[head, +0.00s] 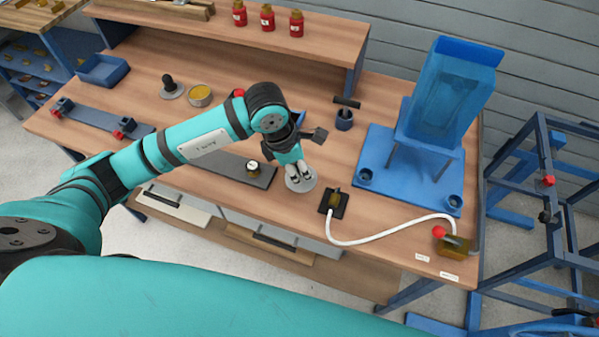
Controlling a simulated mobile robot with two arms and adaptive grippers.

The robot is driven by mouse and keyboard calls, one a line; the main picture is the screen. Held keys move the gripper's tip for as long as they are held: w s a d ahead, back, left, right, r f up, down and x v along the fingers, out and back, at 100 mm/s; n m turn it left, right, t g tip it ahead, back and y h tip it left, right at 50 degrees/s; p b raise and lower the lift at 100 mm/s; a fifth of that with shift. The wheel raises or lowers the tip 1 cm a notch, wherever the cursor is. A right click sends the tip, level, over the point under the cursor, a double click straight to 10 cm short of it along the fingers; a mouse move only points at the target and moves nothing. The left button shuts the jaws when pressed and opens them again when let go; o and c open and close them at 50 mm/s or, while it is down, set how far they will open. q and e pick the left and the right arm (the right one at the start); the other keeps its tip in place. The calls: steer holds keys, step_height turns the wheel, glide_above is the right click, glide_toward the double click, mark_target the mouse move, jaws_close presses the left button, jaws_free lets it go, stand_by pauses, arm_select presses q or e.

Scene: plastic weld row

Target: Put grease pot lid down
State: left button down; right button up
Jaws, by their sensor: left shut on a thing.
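My left gripper (298,174) reaches in from the left over the front middle of the workbench. An open round pot (200,95) with yellowish-brown contents, likely the grease pot, stands farther back on the left. My right gripper is not in view.
Beside the pot is a grey disc with a black knob (170,86). A dark plate (232,168) lies left of the gripper. A black block (334,203) with a white hose (375,240) sits close on the right. A blue fixture (408,165) stands farther right.

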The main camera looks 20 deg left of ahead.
arm_select(q)
step_height(320, 180, down, 3)
steer(key=shift+f+p, duration=0.2)
steer(key=shift+p, duration=0.3)
steer(key=shift+f, duration=0.15)
steer(key=c, duration=1.2)
jaws_free()
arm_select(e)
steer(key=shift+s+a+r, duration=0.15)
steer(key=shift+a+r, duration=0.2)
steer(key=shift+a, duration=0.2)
arm_select(q)
steer(key=shift+r, duration=0.25)
steer(key=shift+a+r, duration=0.15)
steer(key=shift+r, duration=0.2)
steer(key=b+v, duration=0.1)
steer(key=v, duration=1)
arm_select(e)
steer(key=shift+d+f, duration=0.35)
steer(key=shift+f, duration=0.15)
arm_select(q)
steer(key=shift+s, duration=0.15)
